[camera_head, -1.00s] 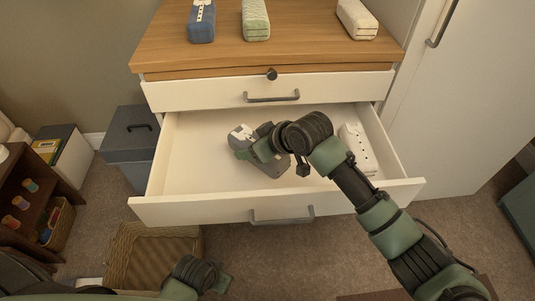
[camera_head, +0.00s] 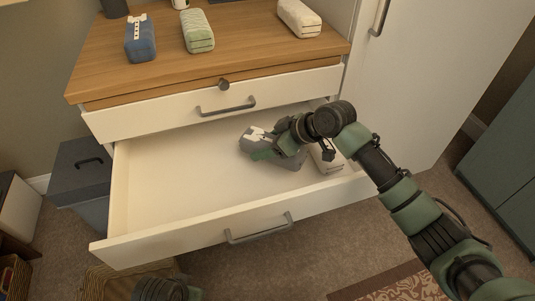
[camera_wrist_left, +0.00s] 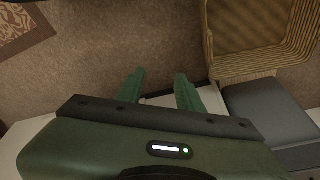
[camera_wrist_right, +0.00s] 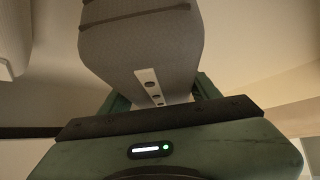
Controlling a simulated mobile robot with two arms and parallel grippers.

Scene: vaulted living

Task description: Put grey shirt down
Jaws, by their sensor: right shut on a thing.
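The grey shirt (camera_head: 255,137) is a folded block with a white buttoned strip. It is over the right half of the open white drawer (camera_head: 180,178), and I cannot tell whether it touches the floor. My right gripper (camera_head: 272,152) is shut on it. In the right wrist view the grey shirt (camera_wrist_right: 140,50) sits between the two green fingers and fills the upper middle. My left gripper (camera_wrist_left: 160,82) is open and empty over the floor, low in front of the drawer. Its fingers are outside the head view.
A white folded item (camera_head: 327,157) lies in the drawer's right end, partly behind my right arm. The drawer's left half is clear. Blue (camera_head: 140,38), green striped (camera_head: 197,31) and cream (camera_head: 299,18) folded items lie on the wooden top. A wicker basket (camera_wrist_left: 262,66) stands below.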

